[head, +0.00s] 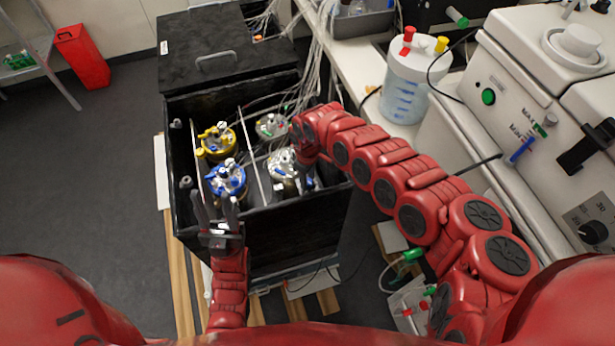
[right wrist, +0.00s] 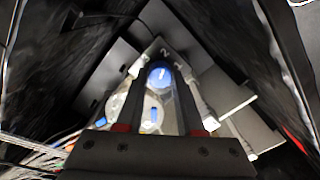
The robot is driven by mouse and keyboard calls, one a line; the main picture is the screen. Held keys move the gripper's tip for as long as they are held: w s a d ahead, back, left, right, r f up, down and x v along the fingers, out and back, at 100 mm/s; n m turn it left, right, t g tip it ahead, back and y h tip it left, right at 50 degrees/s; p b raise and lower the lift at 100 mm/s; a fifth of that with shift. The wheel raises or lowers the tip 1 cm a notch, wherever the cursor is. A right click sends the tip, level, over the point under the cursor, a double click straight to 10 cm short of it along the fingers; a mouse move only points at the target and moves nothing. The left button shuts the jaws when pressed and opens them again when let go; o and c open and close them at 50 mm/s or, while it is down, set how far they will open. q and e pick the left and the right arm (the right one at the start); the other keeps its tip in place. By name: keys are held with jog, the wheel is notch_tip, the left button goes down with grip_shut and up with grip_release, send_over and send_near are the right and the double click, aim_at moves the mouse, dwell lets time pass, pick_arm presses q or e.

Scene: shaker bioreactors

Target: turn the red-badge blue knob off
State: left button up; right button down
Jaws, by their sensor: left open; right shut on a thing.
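A blue knob (right wrist: 159,76) shows between the fingertips of my right gripper (right wrist: 160,72) in the right wrist view, and the gripper is shut on it. I cannot make out a red badge on it. A second small blue part (right wrist: 154,115) sits on the pale vessel top between the fingers. In the head view my right gripper (head: 304,164) reaches down over the silver-topped vessel (head: 282,163) at the box's near right, and the arm hides part of it. My left gripper (head: 214,195) is open and empty, just in front of the blue-topped vessel (head: 228,178).
The open black box (head: 290,240) has high walls around the vessels. A yellow-topped vessel (head: 216,140) and a green-marked vessel (head: 270,126) stand farther back. Cables run along its right side. A carboy (head: 405,85) and white machine (head: 540,60) stand right.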

jog(key=m+p, duration=0.2)
jog(key=m, duration=0.3)
jog(key=shift+r, duration=0.1)
jog(key=m+p, duration=0.2)
jog(key=m, duration=0.3)
jog(key=shift+r+p, duration=0.1)
jog(key=shift+p, duration=0.2)
jog(key=shift+m, duration=0.6)
jog(key=shift+m+p, duration=0.45)
jog(key=shift+m, duration=0.45)
jog(key=shift+a+f+m, duration=0.1)
jog(key=shift+f+m, duration=0.2)
jog(key=shift+m, duration=0.4)
jog(key=shift+f+m+b, duration=0.1)
jog(key=shift+m+b, duration=0.45)
jog(key=shift+m, duration=0.35)
jog(key=m+b, duration=0.4)
jog(key=b, duration=0.2)
jog(key=shift+f+m+b, duration=0.15)
jog(key=shift+m+b, duration=0.15)
jog(key=shift+m, duration=0.1)
jog(key=shift+s+r+m+b, duration=0.1)
jog(key=shift+r+m+b, duration=0.15)
jog(key=shift+m+b, duration=0.95)
